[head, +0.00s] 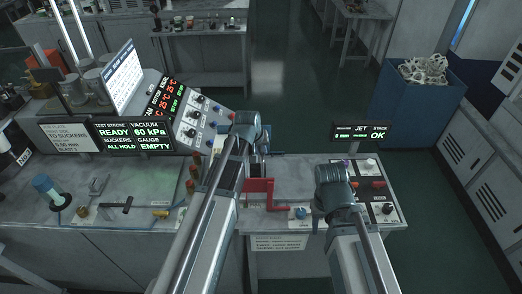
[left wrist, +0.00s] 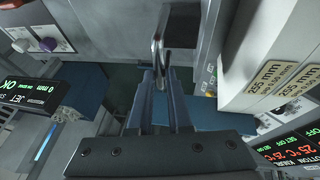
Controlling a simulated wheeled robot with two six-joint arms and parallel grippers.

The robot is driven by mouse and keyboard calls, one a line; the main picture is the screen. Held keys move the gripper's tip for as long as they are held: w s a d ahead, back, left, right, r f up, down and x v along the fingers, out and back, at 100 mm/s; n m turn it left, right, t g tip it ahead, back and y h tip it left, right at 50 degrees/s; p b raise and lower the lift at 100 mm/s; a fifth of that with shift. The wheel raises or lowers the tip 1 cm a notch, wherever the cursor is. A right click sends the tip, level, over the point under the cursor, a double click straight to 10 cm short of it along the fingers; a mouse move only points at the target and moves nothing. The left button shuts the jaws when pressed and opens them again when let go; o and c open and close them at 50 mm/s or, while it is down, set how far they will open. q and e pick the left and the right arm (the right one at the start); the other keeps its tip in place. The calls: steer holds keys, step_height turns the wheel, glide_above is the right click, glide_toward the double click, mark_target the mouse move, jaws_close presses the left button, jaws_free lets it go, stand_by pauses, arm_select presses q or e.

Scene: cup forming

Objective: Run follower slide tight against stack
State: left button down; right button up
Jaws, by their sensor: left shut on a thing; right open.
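My left gripper (head: 264,151) reaches over the bench's back part, mostly hidden by its own wrist in the head view. In the left wrist view its two fingers (left wrist: 168,72) are shut on a small upright metal handle (left wrist: 158,48). I take this handle to be the follower slide's; the slide's body and its contact with the stack cannot be made out. A red bracket (head: 260,186) stands just in front of the left gripper. My right gripper (head: 322,212) is low over the bench's right part, its fingers mostly hidden by the wrist.
A small display (head: 361,136) reads JET STACK OK. A vacuum display (head: 132,135) reads READY, 60 kPa, EMPTY. A knobbed control panel (head: 201,125) stands left of my left wrist. A switch panel (head: 383,210) lies right of my right wrist. A blue bin (head: 418,112) stands on the floor.

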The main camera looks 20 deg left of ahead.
stand_by(0.5)
arm_select(q)
steer(key=a, duration=0.2)
steer(key=s+a, duration=0.1)
steer(key=a, duration=0.1)
steer(key=shift+s+a, duration=0.15)
steer(key=shift+a, duration=0.15)
steer(key=shift+d, duration=0.1)
steer(key=c, duration=0.8)
jaws_free()
steer(key=shift+c, duration=0.2)
steer(key=shift+r, duration=0.1)
steer(key=p+v, duration=1.2)
steer(key=v, duration=0.1)
steer(key=shift+s+r, duration=0.15)
steer(key=shift+r, duration=0.1)
